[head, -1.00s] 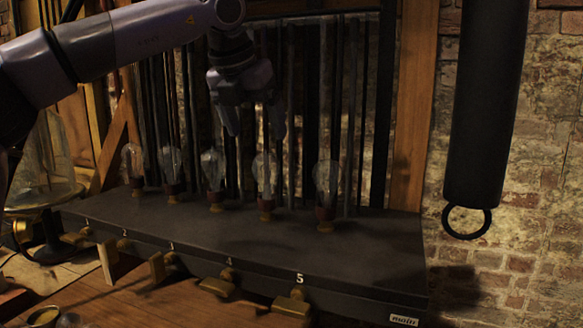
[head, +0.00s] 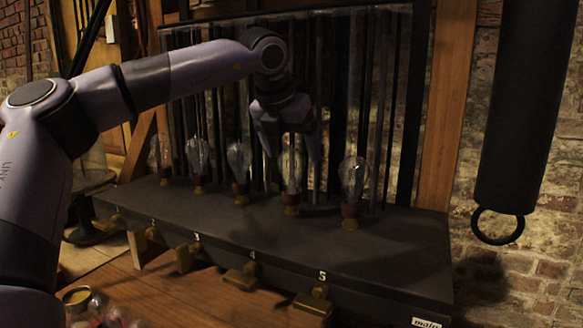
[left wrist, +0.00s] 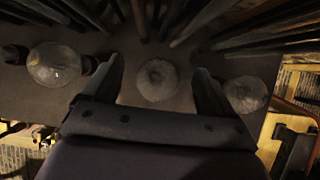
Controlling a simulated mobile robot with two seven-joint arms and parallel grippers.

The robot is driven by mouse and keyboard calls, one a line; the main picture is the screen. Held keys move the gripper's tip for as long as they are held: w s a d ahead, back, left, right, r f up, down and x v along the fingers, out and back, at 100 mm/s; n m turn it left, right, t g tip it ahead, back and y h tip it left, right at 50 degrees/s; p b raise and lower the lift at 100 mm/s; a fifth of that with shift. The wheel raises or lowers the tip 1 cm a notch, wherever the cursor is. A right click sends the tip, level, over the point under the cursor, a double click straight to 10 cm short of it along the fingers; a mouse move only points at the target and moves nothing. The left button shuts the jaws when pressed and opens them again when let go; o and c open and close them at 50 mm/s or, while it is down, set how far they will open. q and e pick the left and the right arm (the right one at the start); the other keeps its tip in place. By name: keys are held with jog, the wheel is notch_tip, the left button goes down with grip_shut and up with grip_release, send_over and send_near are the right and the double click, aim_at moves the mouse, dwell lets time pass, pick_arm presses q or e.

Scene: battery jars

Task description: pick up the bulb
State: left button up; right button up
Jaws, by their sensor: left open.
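Several clear glass bulbs stand upright in a row in sockets on a dark bench. The fourth bulb (head: 290,172), behind the number 4, is directly below my left gripper (head: 292,156). The gripper points down and is open, its fingertips on either side of this bulb's upper glass in the picture. In the left wrist view, a round bulb (left wrist: 157,80) sits between the spread fingers (left wrist: 158,68), with visible gaps on both sides. The fifth bulb (head: 353,180) stands to the right and the third bulb (head: 239,160) to the left. My right gripper is not in view.
Neighbouring bulbs show close outside the fingers in the wrist view, at left (left wrist: 55,63) and right (left wrist: 245,95). Dark vertical rods (head: 330,100) stand behind the row. Brass switches (head: 314,302) line the bench front. A black cylinder with a ring (head: 498,226) hangs at right.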

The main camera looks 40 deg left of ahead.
pick_arm(q)
jog(key=shift+c, duration=0.3)
jog(key=c, duration=1.2)
